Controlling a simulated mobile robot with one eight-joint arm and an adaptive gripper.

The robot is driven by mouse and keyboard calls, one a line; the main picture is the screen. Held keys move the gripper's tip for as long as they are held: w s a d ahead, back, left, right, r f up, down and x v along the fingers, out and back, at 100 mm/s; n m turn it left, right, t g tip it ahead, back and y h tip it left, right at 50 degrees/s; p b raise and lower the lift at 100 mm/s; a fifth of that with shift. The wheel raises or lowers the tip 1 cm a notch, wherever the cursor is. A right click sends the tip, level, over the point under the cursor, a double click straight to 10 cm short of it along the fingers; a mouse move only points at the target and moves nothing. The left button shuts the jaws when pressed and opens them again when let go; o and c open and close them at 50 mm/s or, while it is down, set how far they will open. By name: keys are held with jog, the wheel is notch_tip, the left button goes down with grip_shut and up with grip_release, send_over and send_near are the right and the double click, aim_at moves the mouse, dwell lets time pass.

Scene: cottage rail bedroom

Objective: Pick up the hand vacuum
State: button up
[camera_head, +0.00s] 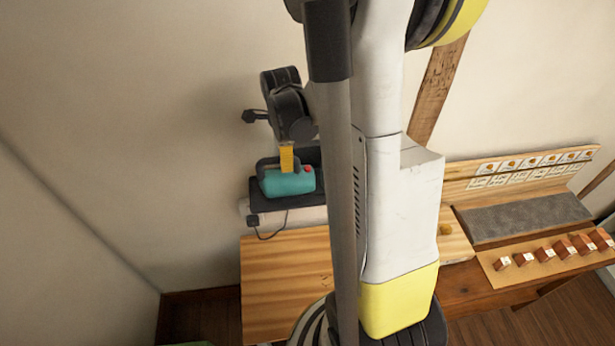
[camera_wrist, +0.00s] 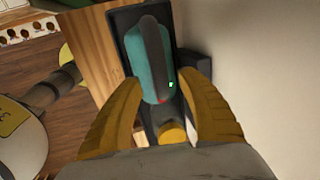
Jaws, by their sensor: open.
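The hand vacuum (camera_head: 287,182) has a teal body, a dark handle on top and a small red spot. It rests on a black base (camera_head: 258,190) on the table against the wall. In the wrist view, the hand vacuum (camera_wrist: 152,60) lies ahead of and between my two yellow fingers. My gripper (camera_wrist: 157,85) is open, with one finger at each side of the vacuum's near end. In the head view my gripper (camera_head: 287,158) is over the vacuum's handle, partly overlapping it. Whether the fingers touch it, I cannot tell.
The wooden table (camera_head: 285,270) has bare room in front of the vacuum. A dark cord (camera_head: 270,235) hangs from the base's left side. To the right are a grey mat (camera_head: 525,220) and a row of small brown blocks (camera_head: 545,250). The wall is close behind.

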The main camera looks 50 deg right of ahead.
jog(key=shift+w+d+f, duration=0.1)
jog(key=shift+w+f, duration=0.1)
jog(key=shift+f, duration=0.35)
jog(key=shift+w+d+f, duration=0.1)
jog(key=shift+w+f, duration=0.05)
jog(key=shift+f, duration=0.35)
jog(key=shift+s+a, duration=0.1)
grip_shut()
jog(key=shift+r, duration=0.15)
